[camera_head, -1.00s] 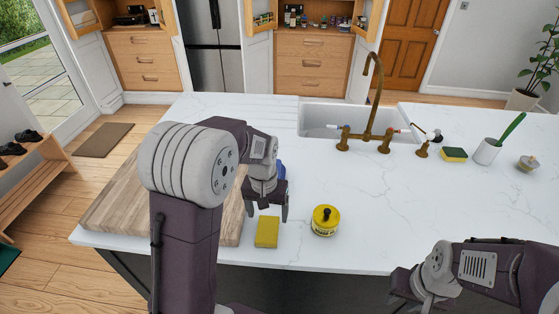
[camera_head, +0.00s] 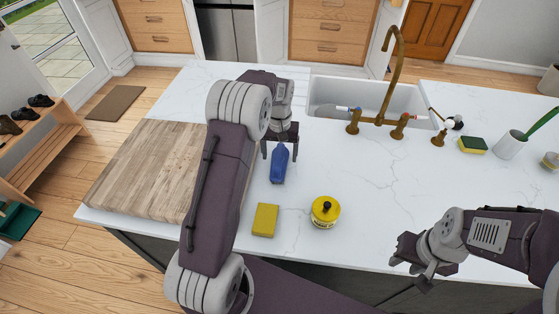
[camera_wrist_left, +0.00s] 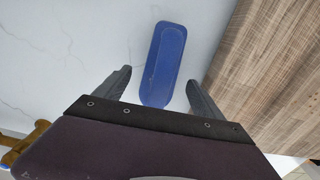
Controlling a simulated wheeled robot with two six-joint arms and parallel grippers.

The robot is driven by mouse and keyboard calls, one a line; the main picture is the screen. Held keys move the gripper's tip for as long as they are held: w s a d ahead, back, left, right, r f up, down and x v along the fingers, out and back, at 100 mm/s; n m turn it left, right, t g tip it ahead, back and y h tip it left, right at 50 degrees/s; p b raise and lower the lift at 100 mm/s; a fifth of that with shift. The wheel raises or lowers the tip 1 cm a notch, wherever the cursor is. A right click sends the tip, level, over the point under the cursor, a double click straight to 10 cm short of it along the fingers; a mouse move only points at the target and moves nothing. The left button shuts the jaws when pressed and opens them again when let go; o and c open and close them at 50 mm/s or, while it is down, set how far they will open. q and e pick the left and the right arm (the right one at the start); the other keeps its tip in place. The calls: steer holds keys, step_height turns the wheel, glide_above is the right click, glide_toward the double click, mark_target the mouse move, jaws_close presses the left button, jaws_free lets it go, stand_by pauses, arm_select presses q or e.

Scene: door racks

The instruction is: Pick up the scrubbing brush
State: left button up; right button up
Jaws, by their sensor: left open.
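The scrubbing brush, a blue oblong with rounded ends, lies on the white worktop (camera_head: 279,163), just right of the wooden board. It also shows in the left wrist view (camera_wrist_left: 163,62). My left gripper (camera_head: 280,149) is open at the brush's far end. In the left wrist view its two fingers (camera_wrist_left: 158,84) are on either side of the brush, with a gap at each side. I cannot tell how high the fingers are above the worktop. My right gripper (camera_head: 410,272) is at the front edge of the worktop, far from the brush; its jaws are unclear.
A wooden board (camera_head: 150,168) is left of the brush. A yellow sponge (camera_head: 265,220) and a yellow pot with a black knob (camera_head: 325,211) are in front. A sink (camera_head: 365,97) with a brass tap (camera_head: 390,75) is behind. The worktop's middle right is clear.

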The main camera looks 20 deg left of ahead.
arm_select(q)
steer(key=f, duration=0.2)
steer(key=shift+s+f, duration=0.2)
steer(key=shift+f, duration=0.15)
steer(key=shift+w+f, duration=0.2)
steer(key=shift+f, duration=0.2)
steer(key=c, duration=1.6)
steer(key=shift+o, duration=0.2)
step_height(320, 180, up, 10)
steer(key=shift+r, duration=0.1)
